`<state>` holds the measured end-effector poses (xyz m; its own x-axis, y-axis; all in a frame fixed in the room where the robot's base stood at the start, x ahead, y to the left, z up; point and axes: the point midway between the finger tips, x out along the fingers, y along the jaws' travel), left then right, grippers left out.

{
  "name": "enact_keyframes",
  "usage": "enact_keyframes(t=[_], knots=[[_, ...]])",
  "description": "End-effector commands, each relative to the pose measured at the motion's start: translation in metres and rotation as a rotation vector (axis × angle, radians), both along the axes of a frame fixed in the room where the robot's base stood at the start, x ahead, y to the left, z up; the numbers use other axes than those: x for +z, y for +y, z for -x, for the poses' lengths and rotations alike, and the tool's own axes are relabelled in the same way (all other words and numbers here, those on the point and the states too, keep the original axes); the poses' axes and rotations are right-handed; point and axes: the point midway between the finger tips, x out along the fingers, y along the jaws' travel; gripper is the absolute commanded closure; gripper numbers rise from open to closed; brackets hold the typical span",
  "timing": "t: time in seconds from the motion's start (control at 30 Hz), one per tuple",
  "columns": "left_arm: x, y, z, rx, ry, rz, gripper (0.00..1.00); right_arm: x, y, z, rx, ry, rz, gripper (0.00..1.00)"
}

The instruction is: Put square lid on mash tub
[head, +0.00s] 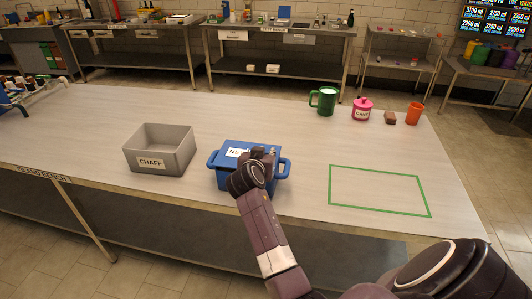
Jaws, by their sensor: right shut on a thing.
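The mash tub (212,164) is a blue tub with a handle on each side, standing on the bench left of the green outline. A blue square lid (229,150) with a partly hidden white label lies over its top. I cannot tell whether the lid rests fully on the rim. My right gripper (264,157) reaches in from the lower right and is shut on the lid, near its right part. The gripper and wrist hide the lid's middle and much of the tub's front. My left gripper is not in view.
A grey open bin (160,134) labelled CHAFF stands left of the tub. A green outline (380,171) marks empty bench at right. A green mug (325,102), pink pot (362,109), brown block (390,118) and orange cup (413,113) stand at the back right.

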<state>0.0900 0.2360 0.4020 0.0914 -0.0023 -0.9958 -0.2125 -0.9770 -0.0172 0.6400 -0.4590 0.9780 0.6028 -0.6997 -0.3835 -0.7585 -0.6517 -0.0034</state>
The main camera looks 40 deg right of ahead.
Motion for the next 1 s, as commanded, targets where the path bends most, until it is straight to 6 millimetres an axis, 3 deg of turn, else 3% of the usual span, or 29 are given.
enact_keyframes(t=[1.0], knots=[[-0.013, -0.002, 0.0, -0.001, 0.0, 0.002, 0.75, -0.016, 0.0, 0.0, 0.0, -0.001, 0.001, 1.0]])
